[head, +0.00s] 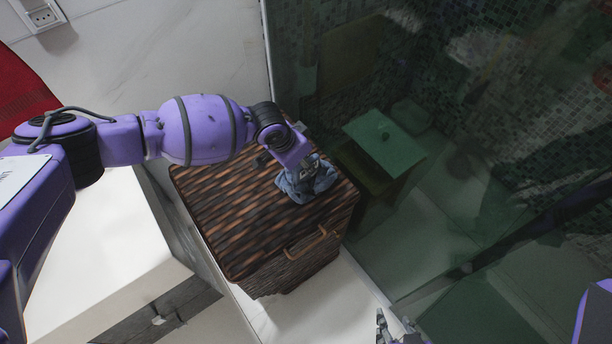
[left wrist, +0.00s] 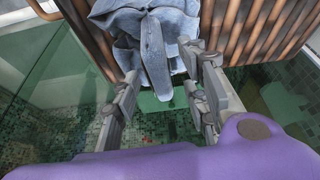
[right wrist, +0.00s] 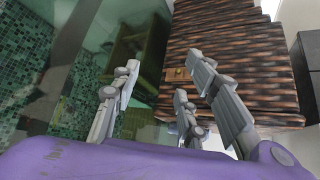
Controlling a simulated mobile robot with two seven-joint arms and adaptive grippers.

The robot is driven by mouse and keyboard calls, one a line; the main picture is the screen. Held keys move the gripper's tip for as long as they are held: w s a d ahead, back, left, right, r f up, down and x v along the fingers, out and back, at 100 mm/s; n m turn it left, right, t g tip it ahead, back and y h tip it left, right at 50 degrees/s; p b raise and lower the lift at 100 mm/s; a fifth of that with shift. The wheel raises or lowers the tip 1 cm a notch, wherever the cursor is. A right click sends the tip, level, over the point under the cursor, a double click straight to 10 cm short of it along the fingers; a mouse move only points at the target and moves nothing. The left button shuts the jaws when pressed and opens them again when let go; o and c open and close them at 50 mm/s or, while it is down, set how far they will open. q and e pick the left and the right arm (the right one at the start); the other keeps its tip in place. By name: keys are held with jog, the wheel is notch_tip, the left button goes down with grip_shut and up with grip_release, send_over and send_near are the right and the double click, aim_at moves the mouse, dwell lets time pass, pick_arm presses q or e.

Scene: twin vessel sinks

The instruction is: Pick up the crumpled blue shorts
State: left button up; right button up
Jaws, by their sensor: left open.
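The crumpled blue shorts (head: 312,184) lie in a heap on the lid of a brown wicker hamper (head: 225,215), near its right edge. They also show at the top of the left wrist view (left wrist: 150,38). My left gripper (head: 303,168) is right over the shorts and hides part of them in the head view. In the left wrist view its fingers (left wrist: 162,80) are spread, with the cloth between and beyond the tips. I cannot tell whether they touch it. My right gripper (right wrist: 160,80) is open and empty, away from the shorts; its fingers show at the head view's bottom edge (head: 394,328).
The hamper has a front handle (head: 312,243). A glass shower wall (head: 400,245) stands close on its right, with a green-looking stool (head: 385,140) behind it. A white counter (head: 100,245) is at the left. A red cloth (head: 22,90) is at the far left.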

pick_arm(q)
jog(key=shift+x, duration=0.85)
jog(key=shift+f, duration=0.3)
jog(key=shift+w, duration=0.1)
grip_shut()
jog(key=shift+d, duration=0.1)
pick_arm(e)
jog(key=shift+w, duration=0.3)
